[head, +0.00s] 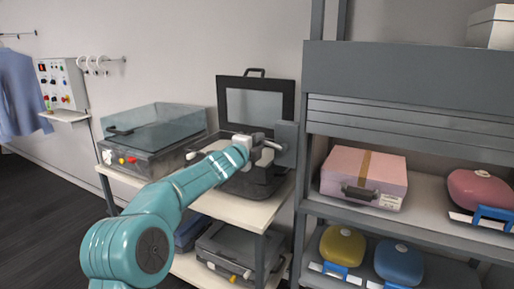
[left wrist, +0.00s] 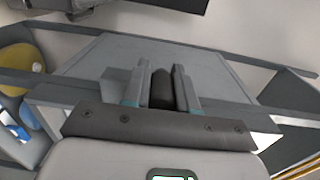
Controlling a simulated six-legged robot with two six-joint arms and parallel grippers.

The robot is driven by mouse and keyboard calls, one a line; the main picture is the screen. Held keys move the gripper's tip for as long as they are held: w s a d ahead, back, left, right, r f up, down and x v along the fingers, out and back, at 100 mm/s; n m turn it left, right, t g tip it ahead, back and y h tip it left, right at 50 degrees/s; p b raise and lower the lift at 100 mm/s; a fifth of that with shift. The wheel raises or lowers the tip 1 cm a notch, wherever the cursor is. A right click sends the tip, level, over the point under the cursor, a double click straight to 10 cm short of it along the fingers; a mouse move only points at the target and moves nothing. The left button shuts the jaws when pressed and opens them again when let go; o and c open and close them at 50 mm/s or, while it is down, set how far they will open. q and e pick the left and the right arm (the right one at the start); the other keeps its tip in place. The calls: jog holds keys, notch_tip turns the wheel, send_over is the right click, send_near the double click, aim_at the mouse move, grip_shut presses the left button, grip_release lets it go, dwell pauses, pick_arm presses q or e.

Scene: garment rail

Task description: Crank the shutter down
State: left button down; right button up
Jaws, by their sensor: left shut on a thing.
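The grey slatted shutter (head: 400,120) hangs a short way below its housing (head: 400,72) on the shelf unit. Its lower edge is above the pink case, and the bay beneath is open. A grey crank box (head: 287,143) sits on the unit's left post. My left gripper (head: 266,150) reaches it from the left and is shut on the crank handle. In the left wrist view, the fingers stand on either side of the dark crank handle (left wrist: 163,88). Most of the handle is hidden by the gripper in the head view. My right gripper is not in view.
A pink case (head: 364,178) and a red case (head: 480,189) sit on the shelf below the shutter. Yellow and blue cases (head: 399,262) are lower. An open black case (head: 257,100) and a clear-lidded box (head: 150,130) stand on the left table, close to my arm.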

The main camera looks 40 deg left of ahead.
pick_arm(q)
jog(key=shift+d+r+m, duration=0.1)
jog(key=shift+r+m, duration=0.25)
jog(key=shift+m, duration=0.15)
jog(key=c, duration=0.9)
grip_release()
jog(key=shift+d, duration=0.1)
jog(key=shift+s+f+b, duration=0.15)
jog(key=shift+s+b, duration=0.15)
jog(key=shift+b, duration=0.05)
jog(key=b+v, duration=0.3)
jog(key=v, duration=1.2)
jog(key=shift+s+d+b, duration=0.15)
jog(key=shift+s+b, duration=0.2)
jog(key=shift+b, duration=0.05)
